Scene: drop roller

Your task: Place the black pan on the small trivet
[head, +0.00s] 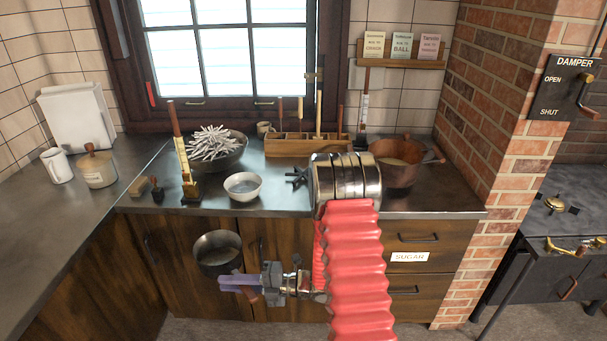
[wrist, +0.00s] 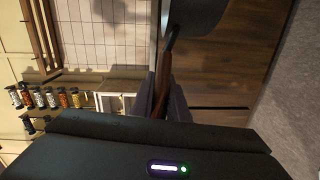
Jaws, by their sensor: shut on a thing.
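The black pan (head: 218,248) hangs in front of the lower cabinet, below the counter's front edge. My gripper (head: 245,284) is shut on its brown handle, and the pan's bowl is beyond the fingers. In the wrist view the handle (wrist: 162,90) lies between the fingers, and part of the dark pan (wrist: 205,10) shows at the top. A small black trivet (head: 296,177) with several arms lies on the counter, just left of my arm's metal joint. The trivet is above and to the right of the pan in the picture and apart from it.
A copper pot (head: 398,170) stands right of my arm. A large bowl of pale sticks (head: 215,148) is at the back left. The counter's front edge (head: 200,209) lies above the pan.

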